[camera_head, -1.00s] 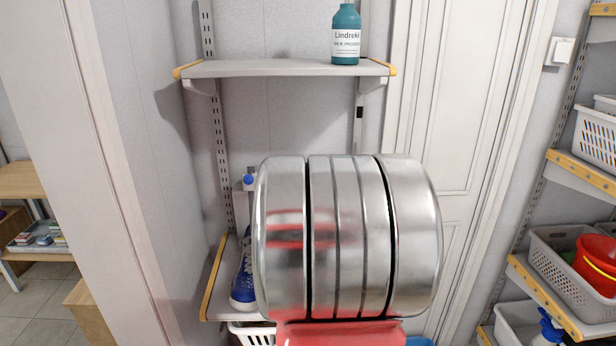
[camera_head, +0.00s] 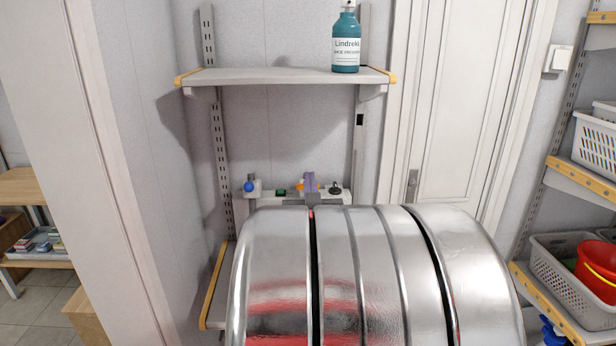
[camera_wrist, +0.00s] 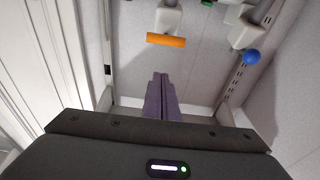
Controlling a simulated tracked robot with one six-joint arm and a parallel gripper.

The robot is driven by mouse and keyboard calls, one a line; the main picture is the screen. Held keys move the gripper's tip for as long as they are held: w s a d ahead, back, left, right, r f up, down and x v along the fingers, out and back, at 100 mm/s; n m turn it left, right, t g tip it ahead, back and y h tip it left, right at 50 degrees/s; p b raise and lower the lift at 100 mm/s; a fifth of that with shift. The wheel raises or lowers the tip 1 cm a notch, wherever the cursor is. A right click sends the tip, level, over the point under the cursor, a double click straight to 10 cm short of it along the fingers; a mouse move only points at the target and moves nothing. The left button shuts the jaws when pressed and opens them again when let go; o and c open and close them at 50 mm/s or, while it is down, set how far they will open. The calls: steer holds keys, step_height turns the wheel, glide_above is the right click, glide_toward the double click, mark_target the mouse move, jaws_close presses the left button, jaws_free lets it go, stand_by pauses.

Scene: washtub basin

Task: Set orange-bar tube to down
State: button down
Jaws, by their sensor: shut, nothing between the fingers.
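The orange-bar tube (camera_wrist: 167,18) is a pale grey fitting with an orange bar (camera_wrist: 166,40) across its end, at the top middle of the wrist view. In the head view a bit of the orange bar (camera_head: 299,187) shows beside my purple fingers, which hide part of the fitting. My gripper (camera_wrist: 160,77) is shut and empty, its tips just short of the bar in the wrist view, with a gap in the picture. My gripper (camera_head: 311,181) also shows in the head view over the row of fittings. Whether it touches the tube, I cannot tell.
A blue-knobbed fitting (camera_head: 250,187), a green piece (camera_head: 281,192) and a black knob (camera_head: 335,188) share the row. The blue knob (camera_wrist: 251,57) also shows in the wrist view. Above is a shelf (camera_head: 270,75) with a teal bottle (camera_head: 345,45). My metal arm hides the area below.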

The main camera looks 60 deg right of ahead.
steer(key=shift+v, duration=2.3)
steer(key=w+a+f+n+y, duration=0.3)
steer(key=w+a+y, duration=0.2)
steer(key=a, duration=0.6)
steer(key=w+a+f+n+y, duration=0.2)
steer(key=w+a+f+y, duration=0.25)
steer(key=a, duration=0.75)
steer(key=s+a+f+n+g+y, duration=0.2)
steer(key=s+a, duration=0.4)
steer(key=a, duration=0.4)
steer(key=s+a+f+n+g+y, duration=0.2)
steer(key=s+a+n+g+y, duration=0.1)
steer(key=s+a, duration=0.4)
steer(key=a+g+y, duration=0.1)
steer(key=a, duration=0.2)
steer(key=shift+n, duration=0.3)
steer(key=shift+s, duration=0.1)
